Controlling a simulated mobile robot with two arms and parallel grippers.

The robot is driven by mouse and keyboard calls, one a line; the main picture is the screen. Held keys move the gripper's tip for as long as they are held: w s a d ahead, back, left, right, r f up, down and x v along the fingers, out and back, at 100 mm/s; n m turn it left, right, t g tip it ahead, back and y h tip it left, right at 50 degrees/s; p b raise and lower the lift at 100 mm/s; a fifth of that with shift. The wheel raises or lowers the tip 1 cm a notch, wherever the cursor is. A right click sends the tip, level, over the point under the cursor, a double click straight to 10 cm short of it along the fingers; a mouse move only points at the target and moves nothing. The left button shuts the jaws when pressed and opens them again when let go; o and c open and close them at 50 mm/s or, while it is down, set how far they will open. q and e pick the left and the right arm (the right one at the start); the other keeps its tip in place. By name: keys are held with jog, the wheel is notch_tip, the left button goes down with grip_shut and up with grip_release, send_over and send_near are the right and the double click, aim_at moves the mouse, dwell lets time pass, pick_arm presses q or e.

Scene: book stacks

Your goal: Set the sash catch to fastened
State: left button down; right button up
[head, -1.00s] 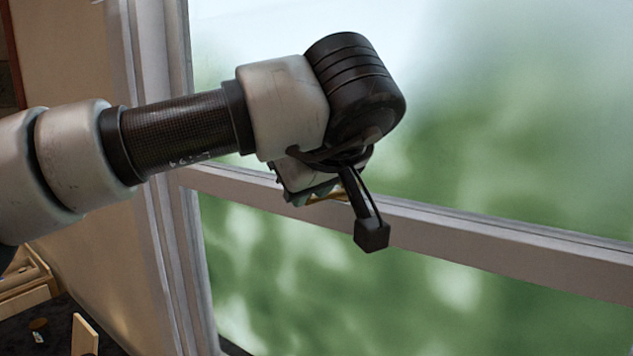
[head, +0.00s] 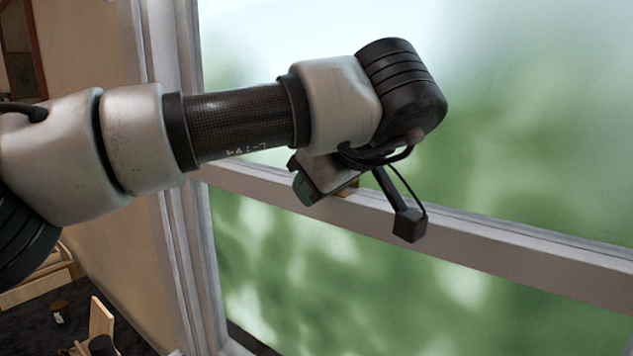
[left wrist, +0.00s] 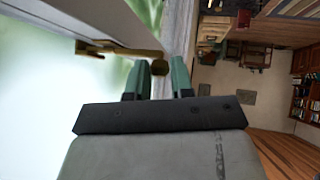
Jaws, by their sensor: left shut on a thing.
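The sash catch (left wrist: 108,48) is a brass lever on the pale window rail, ending in a round knob (left wrist: 159,67). In the left wrist view the knob is between the green fingertips of my left gripper (left wrist: 157,78), which is shut on it. In the head view my left gripper (head: 304,188) is at the middle rail, and only a small bit of the brass catch (head: 347,187) shows beside it. The wrist hides most of the catch there, so I cannot tell its exact setting. My right gripper is in neither view.
The window's middle rail (head: 500,247) runs across between two panes with blurred greenery behind. The window's side frame (head: 183,230) stands at the left. Wooden furniture (head: 101,318) shows low at the left. The left wrist view shows bookshelves (left wrist: 305,92) across the room.

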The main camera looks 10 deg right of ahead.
pick_arm(q)
jog(key=c, duration=1.3)
grip_release()
jog(key=shift+o, duration=0.2)
jog(key=shift+s, duration=0.1)
jog(key=b+v, duration=0.2)
jog(key=v, duration=0.8)
jog(key=shift+s+d+r, duration=0.15)
jog(key=shift+s+r, duration=0.05)
jog(key=shift+s, duration=0.1)
